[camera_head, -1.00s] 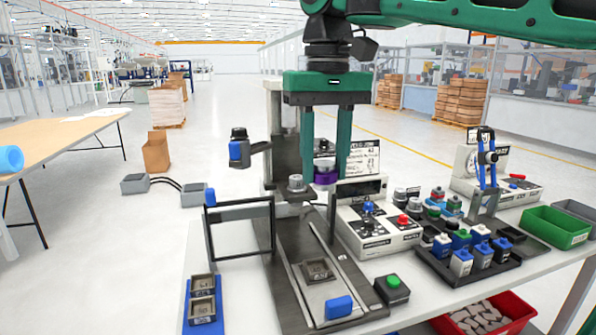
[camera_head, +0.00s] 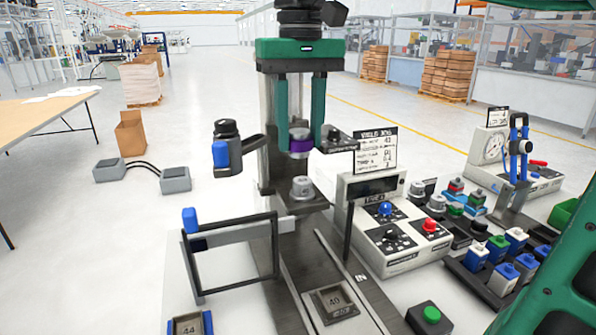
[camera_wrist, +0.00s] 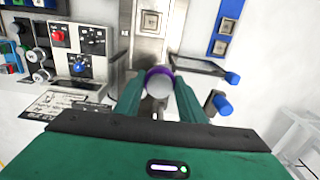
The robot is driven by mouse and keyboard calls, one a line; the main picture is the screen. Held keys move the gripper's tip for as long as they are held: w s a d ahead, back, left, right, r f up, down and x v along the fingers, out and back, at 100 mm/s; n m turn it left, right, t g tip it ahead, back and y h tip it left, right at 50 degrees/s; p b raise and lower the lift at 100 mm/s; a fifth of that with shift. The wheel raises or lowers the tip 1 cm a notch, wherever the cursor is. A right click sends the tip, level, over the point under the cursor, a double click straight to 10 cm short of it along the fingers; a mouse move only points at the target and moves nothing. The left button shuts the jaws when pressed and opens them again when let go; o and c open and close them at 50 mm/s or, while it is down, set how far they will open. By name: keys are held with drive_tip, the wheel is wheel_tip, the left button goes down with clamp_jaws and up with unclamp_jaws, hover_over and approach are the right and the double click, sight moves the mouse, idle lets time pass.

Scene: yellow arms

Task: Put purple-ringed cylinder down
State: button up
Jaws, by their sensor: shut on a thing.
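The purple-ringed cylinder (camera_head: 301,142) is held between the two green fingers of my gripper (camera_head: 301,150). In the wrist view the cylinder (camera_wrist: 158,80) shows its pale round end and purple ring between the fingertips (camera_wrist: 159,92). In the head view it hangs upright above a grey metal cylinder (camera_head: 302,188) that stands on a dark ledge of the press-like machine. A gap shows between the two. The far side of the cylinder is hidden.
A control box (camera_head: 385,232) with knobs stands to the right, with a printed card (camera_head: 376,150) behind it. A black frame guard (camera_head: 232,255) is at the left front. A blue-capped clamp (camera_head: 228,150) juts out left. A tray plate (camera_head: 333,303) lies in front.

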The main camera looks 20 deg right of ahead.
drive_tip(key=w+d+f, duration=0.1)
drive_tip(key=w+f, duration=0.1)
drive_tip(key=w, duration=0.1)
drive_tip(key=w+d+f, duration=0.2)
drive_tip(key=w, duration=0.2)
drive_tip(key=w+d+f, duration=0.1)
drive_tip(key=w+f, duration=0.2)
drive_tip(key=shift+w+d, duration=0.25)
drive_tip(key=shift+d, duration=0.1)
drive_tip(key=shift+f, duration=1.9)
drive_tip(key=o, duration=1.1)
drive_tip(key=shift+f, duration=0.1)
wheel_tip(320, 180, up, 12)
drive_tip(key=shift+r, duration=0.1)
drive_tip(key=s+d+f+m, duration=0.5)
drive_tip(key=s+d+f, duration=1.1)
drive_tip(key=s+f, duration=0.25)
drive_tip(key=shift+m, duration=0.8)
drive_tip(key=s+f, duration=0.3)
drive_tip(key=s+d+f, duration=0.1)
drive_tip(key=s+f, duration=0.2)
drive_tip(key=s, duration=0.1)
drive_tip(key=s+f, duration=0.3)
drive_tip(key=s, duration=0.1)
drive_tip(key=shift+d+f, duration=0.25)
